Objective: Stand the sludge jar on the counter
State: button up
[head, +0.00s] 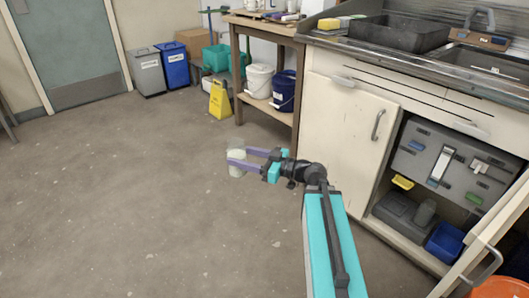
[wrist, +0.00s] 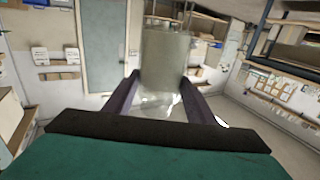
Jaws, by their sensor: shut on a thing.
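The sludge jar (head: 236,163) is a pale, partly see-through jar with grey-green contents in the head view. My gripper (head: 243,160) is shut on it, with one purple finger on each side, out over the open floor. In the wrist view the jar (wrist: 165,62) stands between the purple fingers, with murky grey-green contents in one part and clear glass in another. The counter (head: 345,42) runs along the right, at the back of my arm's reach in the head view. The jar is well apart from it.
A black tub (head: 399,33) and a sink (head: 490,60) take up much of the counter. The cabinet below is open, with a blue bin (head: 445,241) inside. A wooden shelf holds a white bucket (head: 259,81) and a blue bucket (head: 284,91). A yellow floor sign (head: 219,100) stands nearby.

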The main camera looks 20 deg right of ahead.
jog(key=s+a+n+g+y, duration=0.1)
jog(key=s+a+g, duration=0.1)
jog(key=a, duration=0.4)
jog(key=shift+r+n+y, duration=0.3)
jog(key=shift+y, duration=0.1)
jog(key=shift+s+d, duration=0.1)
jog(key=shift+s, duration=0.05)
